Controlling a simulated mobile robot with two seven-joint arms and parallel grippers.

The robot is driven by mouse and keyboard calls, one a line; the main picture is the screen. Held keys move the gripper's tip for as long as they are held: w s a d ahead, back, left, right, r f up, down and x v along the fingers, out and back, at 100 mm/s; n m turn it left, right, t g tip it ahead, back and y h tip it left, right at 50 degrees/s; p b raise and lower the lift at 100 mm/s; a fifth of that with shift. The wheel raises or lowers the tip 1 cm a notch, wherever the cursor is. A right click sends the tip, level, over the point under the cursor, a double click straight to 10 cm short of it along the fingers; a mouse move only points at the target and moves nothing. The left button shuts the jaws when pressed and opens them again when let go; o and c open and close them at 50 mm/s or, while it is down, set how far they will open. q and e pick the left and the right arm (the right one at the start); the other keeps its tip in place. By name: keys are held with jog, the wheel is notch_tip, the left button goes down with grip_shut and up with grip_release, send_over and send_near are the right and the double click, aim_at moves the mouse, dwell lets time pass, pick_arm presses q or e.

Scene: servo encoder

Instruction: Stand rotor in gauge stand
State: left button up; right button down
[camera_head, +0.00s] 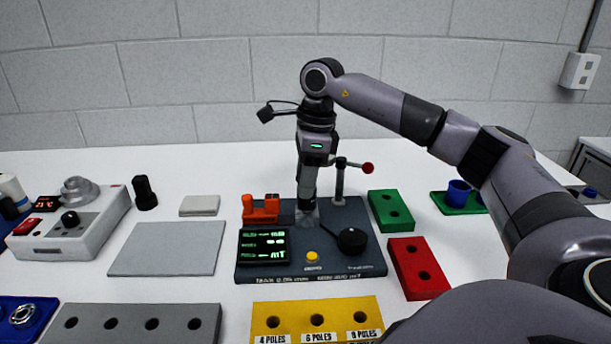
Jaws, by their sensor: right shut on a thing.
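The gauge stand (352,270) is a dark blue-grey base in the middle of the table. It carries a green-lit mT display (264,245), a yellow button (312,257), a black knob (351,240), an orange holder (262,210) and a post with a red-ended probe arm (340,185). My right gripper (307,218) points down over the stand, just right of the orange holder. It is shut on what appears to be the rotor, which is mostly hidden by the fingers. I cannot tell whether it touches the stand. My left gripper is out of view.
A yellow pole-labelled block (295,308), a grey holed block (97,325), red (435,279) and green (377,196) blocks surround the stand. A flat grey plate (168,248) lies left, beside a white control box (100,215). My right arm spans the right side.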

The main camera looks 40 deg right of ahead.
jog(key=shift+f, duration=0.4)
jog(key=shift+c, duration=1.1)
grip_release()
jog(key=shift+f, duration=0.1)
notch_tip(320, 180, up, 7)
jog(key=p, duration=0.5)
jog(key=shift+f+p, duration=0.2)
jog(key=shift+p, duration=0.2)
jog(key=shift+f, duration=0.1)
